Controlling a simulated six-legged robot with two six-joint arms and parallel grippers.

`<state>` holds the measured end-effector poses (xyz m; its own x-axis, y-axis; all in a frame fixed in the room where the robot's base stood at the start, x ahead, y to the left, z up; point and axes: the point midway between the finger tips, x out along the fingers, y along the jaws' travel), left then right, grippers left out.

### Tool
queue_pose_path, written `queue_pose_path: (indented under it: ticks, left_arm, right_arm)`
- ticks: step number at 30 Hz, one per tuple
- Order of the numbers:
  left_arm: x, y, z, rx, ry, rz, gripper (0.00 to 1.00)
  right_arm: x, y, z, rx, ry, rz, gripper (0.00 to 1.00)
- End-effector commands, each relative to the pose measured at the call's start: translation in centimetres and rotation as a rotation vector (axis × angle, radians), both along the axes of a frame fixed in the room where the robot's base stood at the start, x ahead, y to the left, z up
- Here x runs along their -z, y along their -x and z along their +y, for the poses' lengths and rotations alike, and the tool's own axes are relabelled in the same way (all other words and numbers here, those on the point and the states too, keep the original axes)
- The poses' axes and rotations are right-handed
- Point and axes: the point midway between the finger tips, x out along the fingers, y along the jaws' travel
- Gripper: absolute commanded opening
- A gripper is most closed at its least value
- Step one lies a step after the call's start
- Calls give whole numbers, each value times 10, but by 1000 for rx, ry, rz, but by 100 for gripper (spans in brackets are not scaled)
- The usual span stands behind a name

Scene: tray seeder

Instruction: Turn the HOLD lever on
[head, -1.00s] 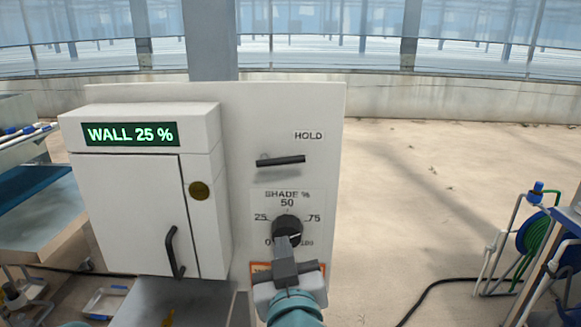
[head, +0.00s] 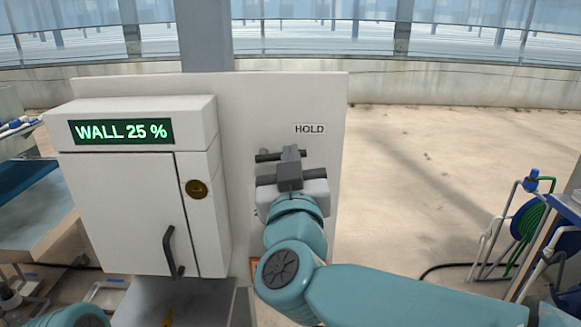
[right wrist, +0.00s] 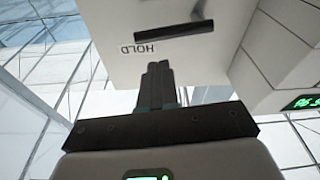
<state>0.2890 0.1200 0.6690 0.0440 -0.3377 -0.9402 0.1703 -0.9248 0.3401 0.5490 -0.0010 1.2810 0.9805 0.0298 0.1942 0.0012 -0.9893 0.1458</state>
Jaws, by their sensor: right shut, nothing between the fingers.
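The HOLD lever (head: 265,157) is a dark bar on the white panel (head: 320,100), lying about level below the HOLD label (head: 309,129). My right gripper (head: 291,151) is shut and empty, and overlaps the middle of the lever in the head view. In the right wrist view the lever (right wrist: 174,32) shows whole, past the closed fingertips (right wrist: 158,66), with panel visible between them. I see no contact there. The label (right wrist: 137,48) reads upside down in that view. My left gripper is out of view.
A white cabinet (head: 115,215) with a black handle (head: 172,252) and a green display (head: 124,131) reading WALL 25 % stands left of the lever. My right arm covers the shade dial. A hose reel (head: 530,220) stands at the right. Floor between is open.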

Motion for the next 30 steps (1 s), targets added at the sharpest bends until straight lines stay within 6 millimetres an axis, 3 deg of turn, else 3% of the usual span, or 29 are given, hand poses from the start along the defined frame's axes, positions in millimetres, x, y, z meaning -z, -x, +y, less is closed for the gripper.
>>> queue_pose_path:
  ticks: [7,30]
  left_arm:
    - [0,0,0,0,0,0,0]
    - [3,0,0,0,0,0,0]
  right_arm:
    - [11,-18,-1,2,-1,-1,0]
    - [26,-26,-2,3,-2,0,0]
